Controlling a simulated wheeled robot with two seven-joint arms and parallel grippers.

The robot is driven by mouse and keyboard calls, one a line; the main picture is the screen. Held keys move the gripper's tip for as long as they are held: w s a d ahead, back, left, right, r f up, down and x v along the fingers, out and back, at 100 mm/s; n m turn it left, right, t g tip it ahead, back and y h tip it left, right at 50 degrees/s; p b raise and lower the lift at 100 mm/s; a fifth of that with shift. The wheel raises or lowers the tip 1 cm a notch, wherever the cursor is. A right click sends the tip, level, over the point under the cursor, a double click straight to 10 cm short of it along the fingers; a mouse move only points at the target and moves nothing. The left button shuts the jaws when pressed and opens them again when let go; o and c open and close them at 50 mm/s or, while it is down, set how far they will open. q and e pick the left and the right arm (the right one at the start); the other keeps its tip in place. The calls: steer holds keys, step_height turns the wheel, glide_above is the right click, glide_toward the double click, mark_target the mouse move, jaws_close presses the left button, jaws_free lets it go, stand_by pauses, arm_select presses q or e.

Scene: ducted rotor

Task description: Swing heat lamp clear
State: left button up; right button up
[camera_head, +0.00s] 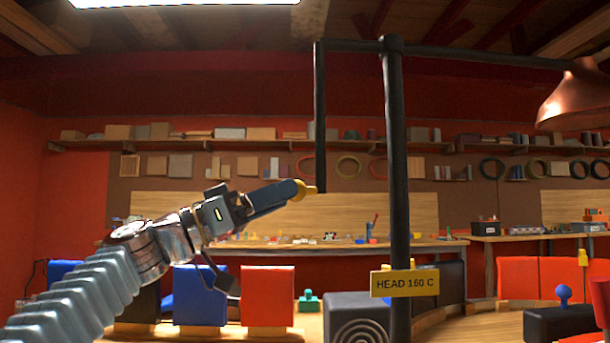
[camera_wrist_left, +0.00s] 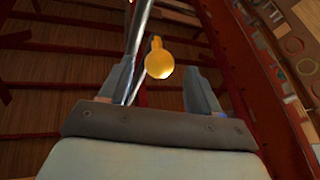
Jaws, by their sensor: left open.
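The heat lamp has a copper shade (camera_head: 574,97) at the upper right, on a black horizontal arm (camera_head: 480,56). The arm runs through the top of a black upright post (camera_head: 396,170). A black bar (camera_head: 320,120) hangs down from the arm's left end. A yellow ball-shaped knob (camera_head: 302,189) shows at the bar's lower end. My left gripper (camera_head: 291,193) comes in from the left with its tips at the knob. In the left wrist view the knob (camera_wrist_left: 159,64) appears between the open fingers, with a gap on each side. My right gripper is not in view.
A yellow sign (camera_head: 404,283) reading HEAD 160 C is on the post. A dark box with rings (camera_head: 357,318) stands at the post's foot. Red and blue panels (camera_head: 267,296) stand below my left arm. A workbench (camera_head: 340,247) and shelves lie behind.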

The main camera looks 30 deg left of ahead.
mark_target(305, 186)
arm_select(q)
steer(key=p+x, duration=0.1)
steer(key=x, duration=0.3)
steer(key=shift+w+d+r+p, duration=0.2)
steer(key=shift+w+r+p, duration=0.05)
steer(key=shift+p, duration=0.05)
steer(key=shift+w+d+r, duration=0.1)
steer(key=shift+w+d, duration=0.2)
steer(key=shift+d, duration=0.05)
jaws_close()
